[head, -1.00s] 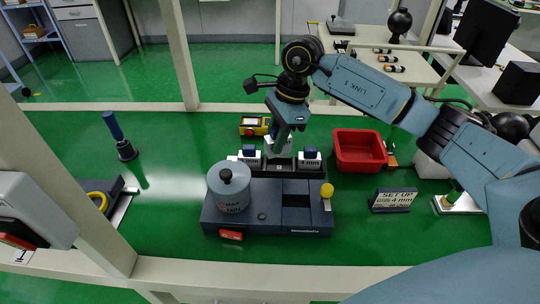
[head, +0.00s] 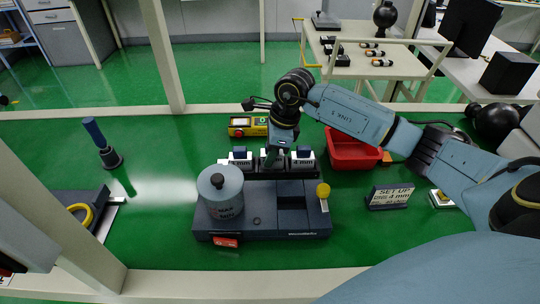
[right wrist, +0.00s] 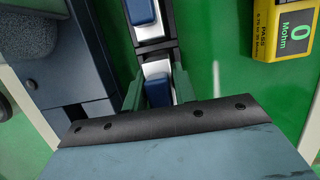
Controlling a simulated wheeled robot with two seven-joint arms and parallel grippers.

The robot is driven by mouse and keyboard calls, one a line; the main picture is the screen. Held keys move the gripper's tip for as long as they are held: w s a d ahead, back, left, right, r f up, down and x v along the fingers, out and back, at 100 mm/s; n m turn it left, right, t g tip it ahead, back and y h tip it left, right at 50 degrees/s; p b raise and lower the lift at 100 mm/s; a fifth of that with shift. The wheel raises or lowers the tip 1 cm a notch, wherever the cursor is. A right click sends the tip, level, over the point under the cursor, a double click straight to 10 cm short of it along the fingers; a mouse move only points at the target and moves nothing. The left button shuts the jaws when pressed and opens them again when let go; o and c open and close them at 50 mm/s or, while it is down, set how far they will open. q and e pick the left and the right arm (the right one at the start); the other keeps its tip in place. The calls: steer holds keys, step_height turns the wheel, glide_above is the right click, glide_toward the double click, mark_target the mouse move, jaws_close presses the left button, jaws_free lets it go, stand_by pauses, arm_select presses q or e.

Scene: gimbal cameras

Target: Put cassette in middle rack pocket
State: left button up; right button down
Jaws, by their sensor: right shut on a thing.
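My right gripper (head: 271,158) points down over the middle of the dark rack (head: 255,175), behind the grey machine. It is shut on a white cassette with a blue top (right wrist: 157,91), with one green finger on each side in the right wrist view. The held cassette is in line with the rack's middle pocket; I cannot tell whether it rests on the pocket's floor. A left cassette (head: 240,154) and a right cassette (head: 303,154) stand in the outer pockets. My left gripper is out of view.
A set-up sign (head: 389,197) stands farther right.

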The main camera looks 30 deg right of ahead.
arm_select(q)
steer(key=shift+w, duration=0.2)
arm_select(e)
steer(key=shift+f, duration=0.45)
steer(key=shift+f, duration=0.1)
steer(key=c, duration=1.1)
jaws_free()
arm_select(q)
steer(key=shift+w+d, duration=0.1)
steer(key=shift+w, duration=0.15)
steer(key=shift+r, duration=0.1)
arm_select(e)
steer(key=shift+r, duration=0.2)
steer(key=p+v, duration=0.1)
steer(key=v, duration=0.6)
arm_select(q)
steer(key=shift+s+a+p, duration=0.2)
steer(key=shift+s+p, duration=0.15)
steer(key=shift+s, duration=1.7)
arm_select(e)
steer(key=shift+v, duration=2.4)
